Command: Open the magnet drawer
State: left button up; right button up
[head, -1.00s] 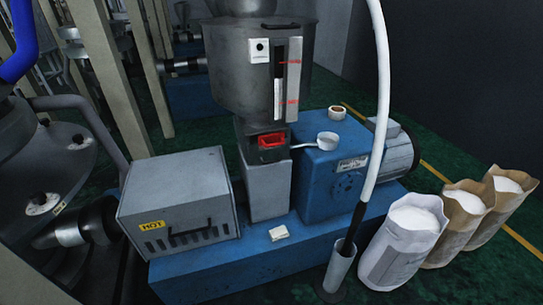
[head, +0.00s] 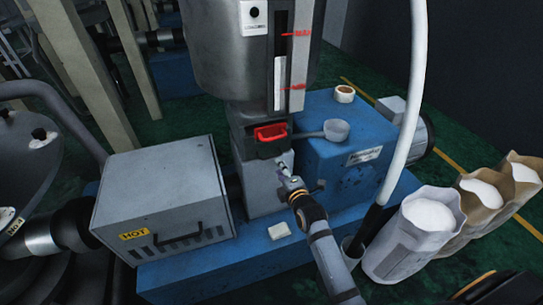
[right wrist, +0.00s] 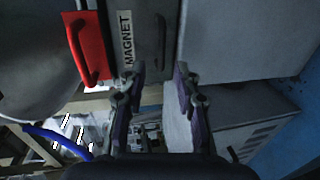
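The magnet drawer (right wrist: 145,55) is a dark grey front with a white "MAGNET" label and a dark bar handle (right wrist: 160,45) in the right wrist view, which shows it turned sideways. In the head view its dark front (head: 270,149) sits under the red plate, below the steel hopper. My right gripper (head: 284,165) is just in front of and below it. In the right wrist view the gripper (right wrist: 160,82) is open, its fingers apart and empty, with the handle ahead between their lines. Contact does not show. My left gripper is not in view.
A scoop (head: 335,130) rests on the blue motor housing (head: 340,165) at right. A grey box marked HOT (head: 160,190) stands left. A white hose (head: 417,90) hangs at right.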

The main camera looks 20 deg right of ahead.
aim_at(272, 157)
jog(key=w, duration=0.3)
jog(key=w+f, duration=0.1)
jog(key=w, duration=0.2)
jog(key=w+f, duration=0.1)
jog(key=w, duration=0.2)
jog(key=shift+a, duration=0.1)
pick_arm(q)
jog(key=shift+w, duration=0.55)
pick_arm(e)
grip_shut()
